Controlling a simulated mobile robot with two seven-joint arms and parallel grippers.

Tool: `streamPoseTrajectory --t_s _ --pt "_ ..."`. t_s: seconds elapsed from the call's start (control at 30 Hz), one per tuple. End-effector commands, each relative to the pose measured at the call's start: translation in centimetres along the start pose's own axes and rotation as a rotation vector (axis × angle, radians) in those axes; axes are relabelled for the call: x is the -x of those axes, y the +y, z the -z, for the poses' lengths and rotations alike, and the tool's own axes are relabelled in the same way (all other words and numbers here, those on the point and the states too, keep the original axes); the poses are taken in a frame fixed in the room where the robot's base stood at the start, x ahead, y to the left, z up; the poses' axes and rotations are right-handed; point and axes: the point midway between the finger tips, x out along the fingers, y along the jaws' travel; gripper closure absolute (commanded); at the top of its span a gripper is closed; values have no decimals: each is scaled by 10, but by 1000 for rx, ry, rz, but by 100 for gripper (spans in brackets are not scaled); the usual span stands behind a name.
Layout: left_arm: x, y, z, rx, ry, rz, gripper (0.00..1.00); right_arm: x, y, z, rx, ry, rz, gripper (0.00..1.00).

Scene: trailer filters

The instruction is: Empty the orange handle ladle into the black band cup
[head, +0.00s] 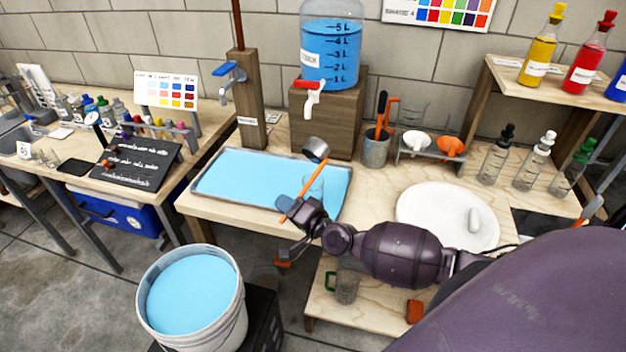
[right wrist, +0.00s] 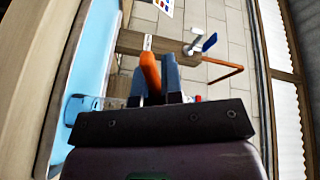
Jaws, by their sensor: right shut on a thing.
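My right gripper (head: 303,212) is shut on the orange handle of the ladle (head: 298,201), above the front edge of the blue tray. The handle slants up to the right, to the grey ladle bowl (head: 316,149). Whether liquid is in the bowl cannot be told. The right wrist view shows the orange handle (right wrist: 150,72) between the fingers (right wrist: 156,80). A clear cup (head: 314,187) stands at the tray, just behind the gripper and partly hidden by it. I cannot make out a black band on it. My left gripper is not in view.
The shallow tray (head: 337,207) shows a light blue surface. A water jar (head: 332,55) with a tap stands on a wooden block behind it. A tool holder (head: 376,150) and a white plate (head: 425,205) are to the right. A bucket (head: 237,322) stands front left.

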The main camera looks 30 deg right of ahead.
Motion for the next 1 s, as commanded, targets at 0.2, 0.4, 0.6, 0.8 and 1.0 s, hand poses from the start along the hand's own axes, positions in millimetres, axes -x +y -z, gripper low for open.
streamPoseTrajectory --t_s 0.2,0.4,0.6,0.8,1.0 --pt "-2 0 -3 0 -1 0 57 0 5 -1 29 0 0 100" --pt "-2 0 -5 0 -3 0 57 0 9 -2 56 0 0 100" --pt "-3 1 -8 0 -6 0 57 0 12 -2 83 0 0 100" --pt "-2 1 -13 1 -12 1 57 0 16 -3 110 0 0 100" --pt "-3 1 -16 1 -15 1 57 0 20 -3 137 0 0 100"
